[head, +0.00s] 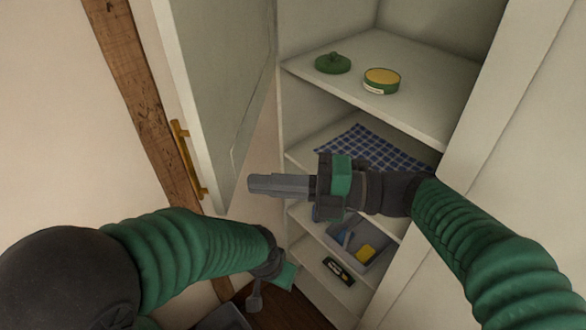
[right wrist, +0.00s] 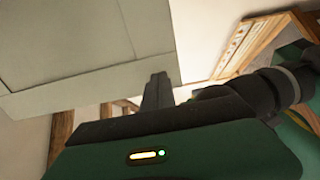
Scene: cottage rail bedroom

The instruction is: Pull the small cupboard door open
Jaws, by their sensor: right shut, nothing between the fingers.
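The small cupboard door (head: 222,75) stands wide open at the upper left, with its inner face towards the shelves. Its brass bar handle (head: 187,158) is on the outer side near the free edge. My right gripper (head: 252,184) is shut and empty, pointing left in front of the shelves, just right of the door's lower corner. In the right wrist view the grey fingers (right wrist: 158,88) stand in front of the pale door panel (right wrist: 75,50); I cannot tell whether they touch it. My left gripper (head: 256,300) hangs low at the bottom; its fingers are small and partly hidden.
The upper shelf (head: 330,55) holds a green lid (head: 333,63) and a round green tin (head: 381,80). Below are a blue checked cloth (head: 375,148), a grey tray (head: 372,262) with a yellow item and a dark box (head: 338,270). A wooden post (head: 135,80) stands behind the door.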

